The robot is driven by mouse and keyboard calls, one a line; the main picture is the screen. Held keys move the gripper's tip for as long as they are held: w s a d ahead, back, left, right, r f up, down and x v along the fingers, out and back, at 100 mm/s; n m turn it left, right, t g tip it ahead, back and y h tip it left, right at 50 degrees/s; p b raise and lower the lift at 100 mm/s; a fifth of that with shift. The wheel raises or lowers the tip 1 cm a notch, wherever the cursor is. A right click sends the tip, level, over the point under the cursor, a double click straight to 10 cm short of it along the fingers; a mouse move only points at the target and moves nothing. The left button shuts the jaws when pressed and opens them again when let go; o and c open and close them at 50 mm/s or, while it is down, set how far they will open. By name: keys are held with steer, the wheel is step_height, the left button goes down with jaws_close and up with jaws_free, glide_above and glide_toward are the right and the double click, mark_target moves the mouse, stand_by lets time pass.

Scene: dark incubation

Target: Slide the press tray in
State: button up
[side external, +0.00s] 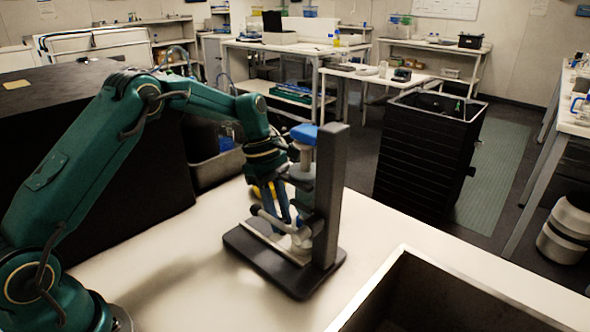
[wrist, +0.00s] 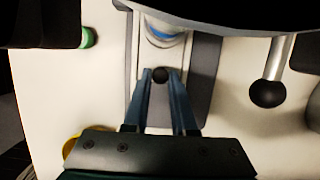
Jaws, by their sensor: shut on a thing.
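The press (side external: 331,190) stands on the bench, with a dark upright column, a blue-topped head and a flat dark base. The pale press tray (side external: 268,243) lies low on the base; it shows in the wrist view as a light strip (wrist: 150,108) running up under the press head. My gripper (side external: 284,217) points down in front of the column. In the wrist view its blue fingers (wrist: 161,74) are shut on a small black knob (wrist: 160,75) at the tray's near end. A clear, blue-ringed item (wrist: 165,38) sits ahead of the knob, partly hidden by the press head.
A lever with a black ball end (wrist: 268,93) sticks out to the right of my fingers. A green-ended item (wrist: 88,38) and a yellow item (wrist: 72,146) lie to the left. An open-topped box (side external: 405,270) stands at the bench's front right.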

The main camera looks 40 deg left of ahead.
steer(key=o, duration=0.7)
steer(key=shift+d, duration=0.1)
steer(key=shift+a, duration=3.05)
steer(key=shift+v, duration=2.25)
